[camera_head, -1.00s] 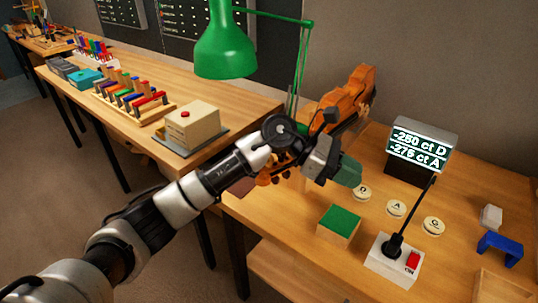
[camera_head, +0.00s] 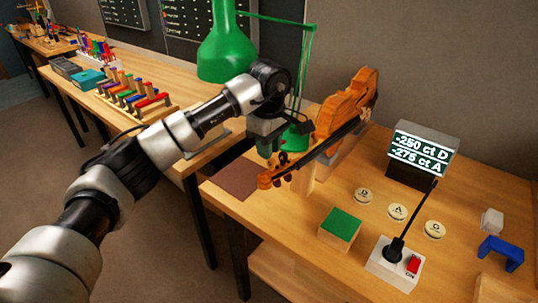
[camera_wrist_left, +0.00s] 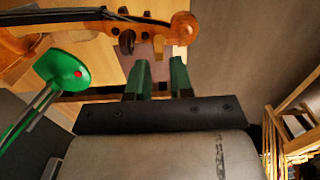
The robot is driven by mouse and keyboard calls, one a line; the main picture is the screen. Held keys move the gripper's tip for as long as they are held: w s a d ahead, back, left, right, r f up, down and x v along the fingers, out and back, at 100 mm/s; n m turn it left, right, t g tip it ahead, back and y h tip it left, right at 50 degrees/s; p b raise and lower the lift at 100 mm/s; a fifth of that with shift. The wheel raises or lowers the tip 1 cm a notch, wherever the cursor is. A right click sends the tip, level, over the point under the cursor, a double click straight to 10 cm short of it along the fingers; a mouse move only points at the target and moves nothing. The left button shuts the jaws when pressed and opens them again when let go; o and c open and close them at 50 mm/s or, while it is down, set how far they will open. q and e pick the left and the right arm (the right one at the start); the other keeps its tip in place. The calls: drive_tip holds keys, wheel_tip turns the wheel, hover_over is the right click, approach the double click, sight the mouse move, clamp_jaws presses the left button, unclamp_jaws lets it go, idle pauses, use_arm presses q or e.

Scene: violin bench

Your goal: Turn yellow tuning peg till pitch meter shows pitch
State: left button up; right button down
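The orange-brown violin (camera_head: 345,105) rests on a wooden stand, its scroll end (camera_head: 268,179) toward the front left. In the left wrist view its scroll (camera_wrist_left: 182,27) and dark pegs (camera_wrist_left: 127,42) lie just beyond the fingertips. My left gripper (camera_head: 278,150) is beside the pegbox in the head view. In the left wrist view its two green fingers (camera_wrist_left: 158,72) are apart with nothing clearly between them. The pitch meter (camera_head: 424,150) reads "-250 ct D" and "-275 ct A". My right gripper is not in view.
A green lamp (camera_head: 222,52) stands behind my left arm. A green-topped block (camera_head: 340,223), round lettered buttons (camera_head: 397,212), a switch box with a black stalk (camera_head: 394,262) and a blue bracket (camera_head: 501,250) are on the bench. A dark mat (camera_head: 236,179) lies left of the scroll.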

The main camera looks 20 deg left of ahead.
sight(271, 163)
use_arm(q)
drive_tip(key=shift+f, duration=1.75)
drive_tip(key=shift+d, duration=0.1)
clamp_jaws()
drive_tip(key=shift+s+f+n+b, duration=0.1)
drive_tip(key=shift+n+b, duration=0.45)
drive_tip(key=shift+n, duration=0.75)
drive_tip(key=n, duration=0.2)
drive_tip(key=shift+s+n+b, duration=0.1)
drive_tip(key=shift+n+b, duration=0.25)
drive_tip(key=shift+n, duration=0.05)
unclamp_jaws()
drive_tip(key=shift+r, duration=0.25)
